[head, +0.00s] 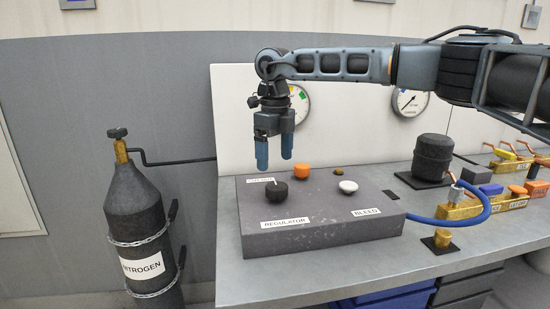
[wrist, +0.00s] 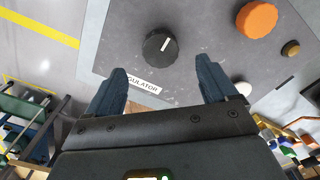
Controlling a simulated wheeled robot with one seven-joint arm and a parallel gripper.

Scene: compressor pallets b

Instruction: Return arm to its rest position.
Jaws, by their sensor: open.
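My arm reaches in from the upper right in the head view and bends downward at its wrist. My gripper (head: 274,152) is open and empty, pointing down above the back left part of the dark grey regulator panel (head: 325,222). In the wrist view my gripper (wrist: 165,88) shows two blue fingers spread apart with nothing between them. The black regulator knob (head: 277,192) is below the fingertips and apart from them. It also shows in the wrist view (wrist: 158,46), just beyond the fingers.
The panel also bears an orange knob (head: 302,171) and a white knob (head: 348,187). A black cylinder (head: 433,155), a blue hose (head: 470,219) and brass valve blocks (head: 470,207) stand to the right. A nitrogen bottle (head: 145,225) stands left of the bench (head: 290,283). Gauges (head: 409,100) hang behind.

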